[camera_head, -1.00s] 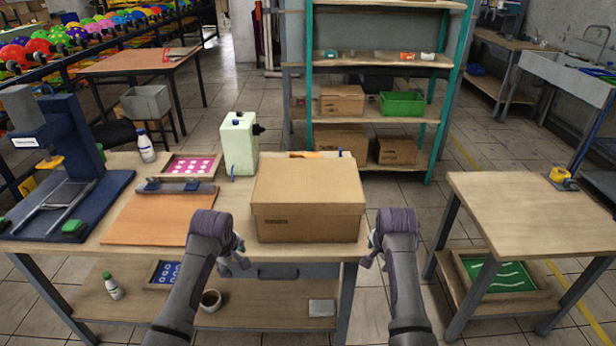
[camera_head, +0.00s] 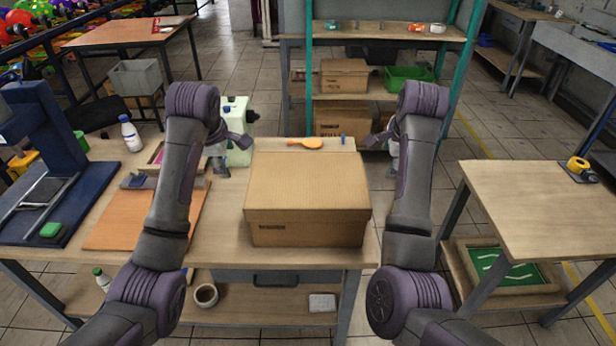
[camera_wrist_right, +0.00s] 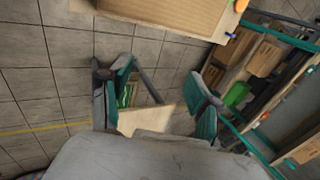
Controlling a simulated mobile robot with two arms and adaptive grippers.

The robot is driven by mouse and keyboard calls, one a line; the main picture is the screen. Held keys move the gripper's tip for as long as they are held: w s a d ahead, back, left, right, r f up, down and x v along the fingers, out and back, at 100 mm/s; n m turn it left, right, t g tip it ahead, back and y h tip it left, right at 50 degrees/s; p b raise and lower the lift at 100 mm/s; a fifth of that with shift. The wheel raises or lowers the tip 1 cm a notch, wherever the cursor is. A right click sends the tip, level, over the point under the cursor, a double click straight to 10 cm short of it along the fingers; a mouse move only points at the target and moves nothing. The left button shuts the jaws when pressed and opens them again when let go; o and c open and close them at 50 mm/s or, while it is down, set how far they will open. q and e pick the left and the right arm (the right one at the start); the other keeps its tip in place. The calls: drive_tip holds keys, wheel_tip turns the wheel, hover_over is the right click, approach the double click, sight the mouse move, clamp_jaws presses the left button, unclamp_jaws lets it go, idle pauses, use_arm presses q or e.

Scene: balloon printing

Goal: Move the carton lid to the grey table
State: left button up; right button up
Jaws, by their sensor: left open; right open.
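A brown carton (camera_head: 305,231) stands on the wooden bench (camera_head: 225,235) with its lid (camera_head: 307,182) on top. My left gripper (camera_head: 222,150) is open and empty, left of the carton's far left side and apart from it. My right gripper (camera_head: 383,150) is open and empty, off the carton's right side. In the right wrist view, the right gripper (camera_wrist_right: 163,95) has its fingers spread, and the lid (camera_wrist_right: 175,12) shows at the top edge. A table with grey legs and a wooden top (camera_head: 540,200) stands at the right.
An orange paddle (camera_head: 305,143) lies behind the carton. A pale green canister (camera_head: 238,125) stands behind my left gripper. A yellow tape roll (camera_head: 579,166) sits on the right table's far corner; the rest of its top is clear. A floor gap separates bench and table.

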use_arm(q)
drive_tip(key=d+x, duration=0.1)
drive_tip(key=x, duration=1.3)
drive_tip(key=shift+w+d+f, duration=0.15)
drive_tip(key=shift+w+d, duration=0.05)
drive_tip(key=shift+d, duration=0.05)
use_arm(e)
drive_tip(key=a+x, duration=0.1)
drive_tip(key=x, duration=1.3)
drive_tip(key=shift+w+a+f, duration=0.2)
drive_tip(key=shift+a, duration=0.1)
use_arm(q)
drive_tip(key=shift+d, duration=0.5)
use_arm(e)
drive_tip(key=shift+a, duration=0.55)
